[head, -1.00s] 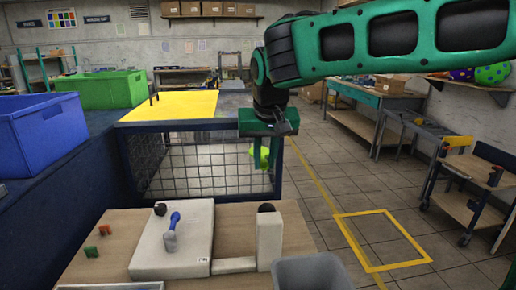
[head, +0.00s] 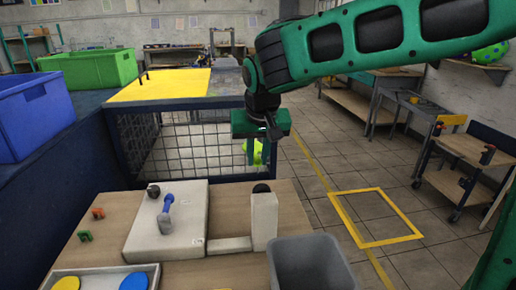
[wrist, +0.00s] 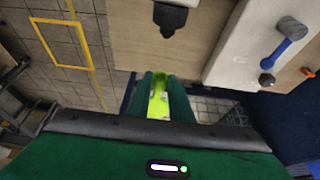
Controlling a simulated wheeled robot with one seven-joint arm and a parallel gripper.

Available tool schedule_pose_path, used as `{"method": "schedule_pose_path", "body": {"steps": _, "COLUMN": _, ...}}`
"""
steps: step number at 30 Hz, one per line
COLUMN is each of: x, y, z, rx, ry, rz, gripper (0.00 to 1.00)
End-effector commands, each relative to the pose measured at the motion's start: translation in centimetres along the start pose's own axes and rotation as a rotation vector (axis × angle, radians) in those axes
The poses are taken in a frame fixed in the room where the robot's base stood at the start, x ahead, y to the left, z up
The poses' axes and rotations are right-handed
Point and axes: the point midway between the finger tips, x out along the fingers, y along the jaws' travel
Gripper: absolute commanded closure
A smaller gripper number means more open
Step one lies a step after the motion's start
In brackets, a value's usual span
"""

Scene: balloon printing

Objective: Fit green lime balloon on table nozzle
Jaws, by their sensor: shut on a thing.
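My gripper (head: 258,160) points down and is shut on the lime green balloon (head: 258,152), which is partly hidden by the fingers. In the wrist view the balloon (wrist: 158,104) shows as a bright strip between the green fingers. The wooden table (head: 225,215) is nearer to the camera. A white upright post (head: 264,215) on it has a black tip (head: 261,188), which looks like the nozzle. A black nozzle shape (wrist: 173,18) also shows in the wrist view, ahead of the fingers and apart from the balloon.
A white block (head: 165,240) with a blue-handled tool (head: 166,214) stands left of the post. A grey bin (head: 310,255) and a tray with coloured discs (head: 100,282) are at the front. A dark mesh cage (head: 200,145) is behind. Open floor with a yellow square (head: 375,217) lies right.

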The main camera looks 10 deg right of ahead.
Motion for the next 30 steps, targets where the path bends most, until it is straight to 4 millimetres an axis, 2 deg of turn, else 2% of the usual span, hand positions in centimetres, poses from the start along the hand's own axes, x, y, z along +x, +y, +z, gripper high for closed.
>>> {"method": "schedule_pose_path", "body": {"steps": 14, "x": 3.8, "y": 0.0, "z": 1.8, "rx": 0.000, "ry": -0.002, "rz": 0.001, "gripper": 0.93}}
{"method": "schedule_pose_path", "body": {"steps": 21, "x": 2.9, "y": 0.1, "z": 3.5, "rx": 0.000, "ry": 0.001, "rz": 0.000, "gripper": 0.93}}
{"method": "schedule_pose_path", "body": {"steps": 30, "x": 2.4, "y": 0.1, "z": 4.7, "rx": 0.002, "ry": 0.000, "rz": 0.001, "gripper": 0.93}}
